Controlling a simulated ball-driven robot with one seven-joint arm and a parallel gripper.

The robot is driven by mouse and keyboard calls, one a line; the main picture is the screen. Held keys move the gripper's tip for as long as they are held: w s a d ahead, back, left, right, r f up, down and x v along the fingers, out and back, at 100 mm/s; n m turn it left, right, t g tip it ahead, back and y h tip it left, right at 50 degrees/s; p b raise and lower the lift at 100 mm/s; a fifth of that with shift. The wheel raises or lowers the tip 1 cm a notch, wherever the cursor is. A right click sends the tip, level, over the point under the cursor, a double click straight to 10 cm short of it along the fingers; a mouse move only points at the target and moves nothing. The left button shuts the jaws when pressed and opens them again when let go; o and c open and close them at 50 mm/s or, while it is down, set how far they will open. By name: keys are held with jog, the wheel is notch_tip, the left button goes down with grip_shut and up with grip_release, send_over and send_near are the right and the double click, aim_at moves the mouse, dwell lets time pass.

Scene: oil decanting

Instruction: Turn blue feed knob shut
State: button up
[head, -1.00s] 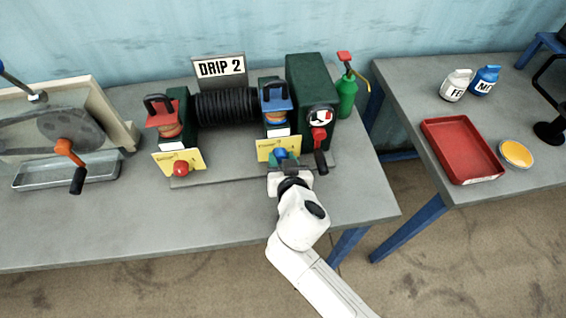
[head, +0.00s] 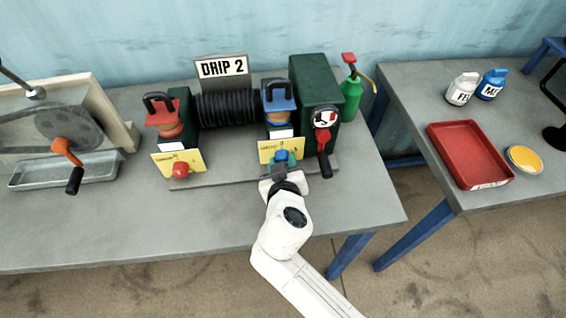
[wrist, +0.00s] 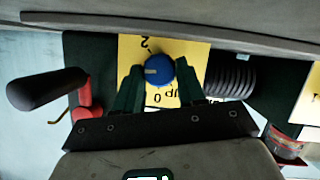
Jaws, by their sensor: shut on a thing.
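The blue feed knob (head: 281,155) sits on a yellow dial plate (head: 290,146) below the blue-lidded oiler. In the wrist view the knob (wrist: 158,70) shows a pale pointer mark toward the picture's left, with a "2" above left of it and a "0" below. My gripper (wrist: 159,75) has its dark green fingers on both sides of the knob, shut on it. In the head view my gripper (head: 281,164) reaches the knob from the front and partly hides it.
A red knob (head: 180,169) on another yellow plate is to the left. A crank with a black handle (head: 325,166) hangs close to the right of my gripper. A green oil can (head: 350,100) stands behind right. The bench front is clear.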

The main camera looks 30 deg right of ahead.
jog(key=o, duration=0.8)
jog(key=b+v, duration=0.1)
jog(key=v, duration=0.9)
jog(key=shift+s+a+r, duration=0.1)
jog(key=shift+s+a, duration=0.05)
jog(key=shift+s, duration=0.25)
